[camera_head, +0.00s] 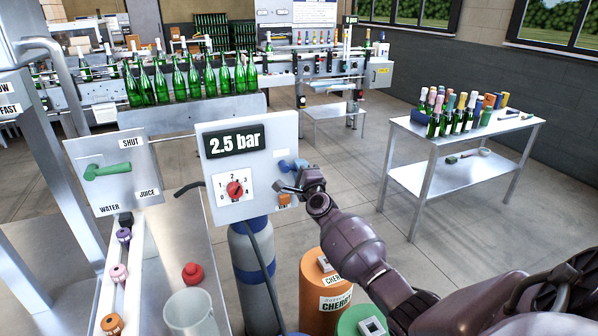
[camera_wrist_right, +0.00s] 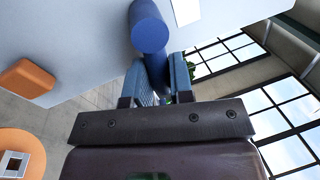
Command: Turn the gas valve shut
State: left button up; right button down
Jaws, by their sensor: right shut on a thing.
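The blue gas valve handle (camera_head: 285,165) sits at the right side of the grey control box (camera_head: 250,205), whose display reads 2.5 bar. My right gripper (camera_head: 293,180) reaches it from the right and is shut on it. In the right wrist view, the blue handle (camera_wrist_right: 150,32) runs between the two blue-padded fingers (camera_wrist_right: 162,78). The gripper hides part of the handle in the head view, so its exact angle is hard to tell. An orange block (camera_wrist_right: 28,78) is on the box face in the wrist view. My left gripper is not in view.
A red dial (camera_head: 235,189) is on the same box. A second panel with a green lever (camera_head: 107,170) stands to the left. Gas cylinders stand below, including an orange one (camera_head: 318,305). A table (camera_head: 400,125) with bottles stands at right, with open floor before it.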

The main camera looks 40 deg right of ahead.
jog(key=shift+r+n+y, duration=0.3)
jog(key=shift+r+n, duration=0.05)
jog(key=shift+n, duration=0.75)
jog(key=c, duration=1)
grip_release()
jog(key=p+v, duration=0.1)
jog(key=v, duration=0.9)
jog(key=shift+s, duration=0.35)
jog(key=shift+a+f, duration=0.1)
jog(key=shift+a, duration=0.05)
